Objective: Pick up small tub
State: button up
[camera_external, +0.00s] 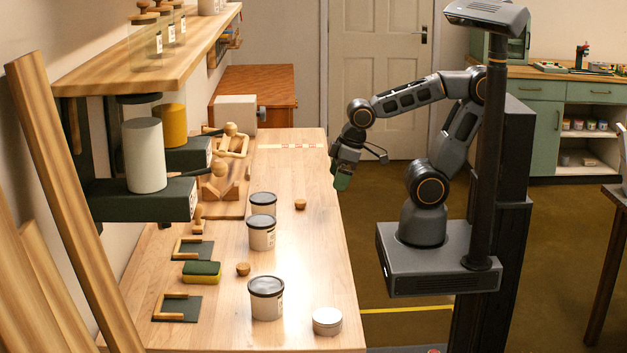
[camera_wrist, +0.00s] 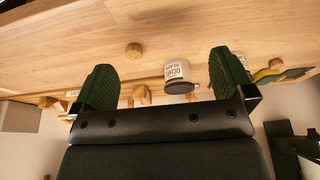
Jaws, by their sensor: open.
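Three white tubs with dark lids stand upright on the wooden table: a back one (camera_external: 263,207), a middle one (camera_external: 261,237) just in front of it, and a front one (camera_external: 266,303). The back one looks smallest, but I cannot tell for sure which is the small tub. My gripper (camera_external: 343,178) is beyond the table's right edge, away from all the tubs. In the wrist view, my gripper (camera_wrist: 160,80) has its green fingers wide apart and empty. A labelled tub (camera_wrist: 178,72) shows upside down between them, some distance away.
A round tin (camera_external: 327,321) sits at the front right of the table. Wooden knobs (camera_external: 300,204) (camera_external: 243,269) and a sponge (camera_external: 201,271) lie near the tubs. A shelf (camera_external: 150,75) overhangs the left side. The table's right strip is mostly clear.

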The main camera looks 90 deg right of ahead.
dwell(0.7)
jog(key=m+g+y, duration=0.5)
jog(key=m+y, duration=0.8)
jog(key=m, duration=0.4)
send_near(265, 281)
jog(key=shift+y, duration=0.3)
jog(key=x, duration=0.2)
jog(key=p+x, duration=0.1)
jog(key=x, duration=0.1)
jog(key=shift+s+f, duration=0.25)
jog(key=shift+f, duration=0.15)
jog(key=shift+w+p+x, duration=0.2)
jog(key=shift+p+x, duration=0.65)
jog(key=shift+x, duration=2.4)
jog(key=shift+c, duration=0.3)
jog(key=c, duration=0.9)
jog(key=shift+o, duration=0.2)
jog(key=shift+r, duration=0.1)
